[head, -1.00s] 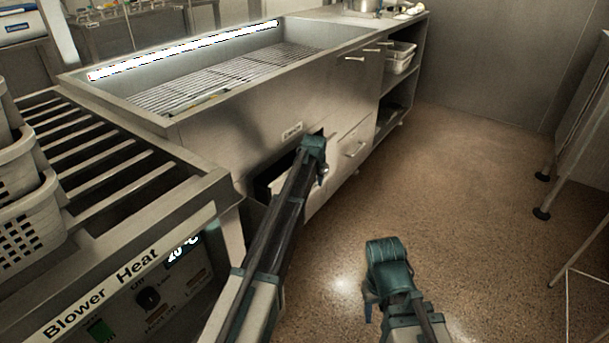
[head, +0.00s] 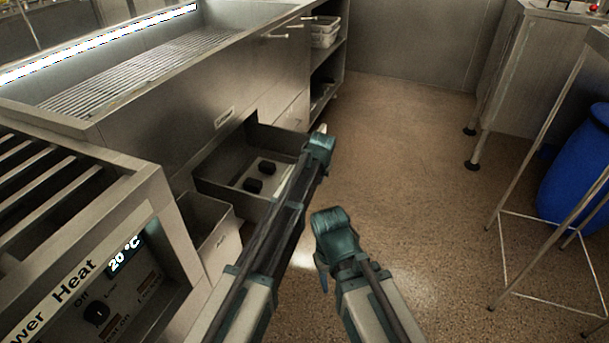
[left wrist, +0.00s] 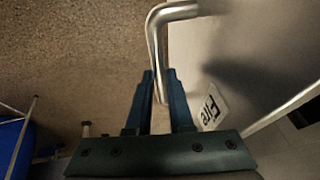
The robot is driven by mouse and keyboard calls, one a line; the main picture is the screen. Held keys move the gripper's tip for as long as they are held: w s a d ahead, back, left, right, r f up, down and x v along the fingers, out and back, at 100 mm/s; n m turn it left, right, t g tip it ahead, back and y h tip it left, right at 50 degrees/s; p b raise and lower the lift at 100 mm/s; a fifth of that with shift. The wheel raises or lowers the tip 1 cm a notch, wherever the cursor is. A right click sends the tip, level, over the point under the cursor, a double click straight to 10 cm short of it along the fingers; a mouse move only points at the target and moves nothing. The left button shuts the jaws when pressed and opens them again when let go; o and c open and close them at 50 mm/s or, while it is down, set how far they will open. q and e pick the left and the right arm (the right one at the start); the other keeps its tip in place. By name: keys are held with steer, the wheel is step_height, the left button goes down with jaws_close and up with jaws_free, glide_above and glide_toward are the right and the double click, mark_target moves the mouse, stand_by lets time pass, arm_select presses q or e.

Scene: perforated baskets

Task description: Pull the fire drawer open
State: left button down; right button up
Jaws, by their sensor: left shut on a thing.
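The fire drawer (head: 222,165) stands pulled out of the steel counter in the head view, with dark blocks (head: 253,185) on its floor. Its front is mostly hidden behind my left arm. In the left wrist view its steel front carries a white "Fire" label (left wrist: 211,106) and a bent metal bar handle (left wrist: 155,40). My left gripper (left wrist: 160,92) is shut on that handle, and the gripper also shows at the drawer's front in the head view (head: 320,145). My right gripper (head: 325,268) hangs over the floor, apart from the drawer; its fingers are unclear.
A grey open-topped bin or drawer (head: 212,213) stands left of my left arm. The blower heat panel (head: 98,285) is at the lower left. The brown floor (head: 400,150) is clear to the right, up to a metal-legged frame (head: 505,250) and a blue barrel (head: 580,170).

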arm_select(q)
steer(key=shift+s+d, duration=0.25)
steer(key=shift+d, duration=0.35)
steer(key=c, duration=0.8)
jaws_free()
steer(key=shift+r, duration=0.1)
steer(key=p+v, duration=1.2)
steer(key=v, duration=0.1)
steer(key=shift+r, duration=0.25)
steer(key=shift+s, duration=0.15)
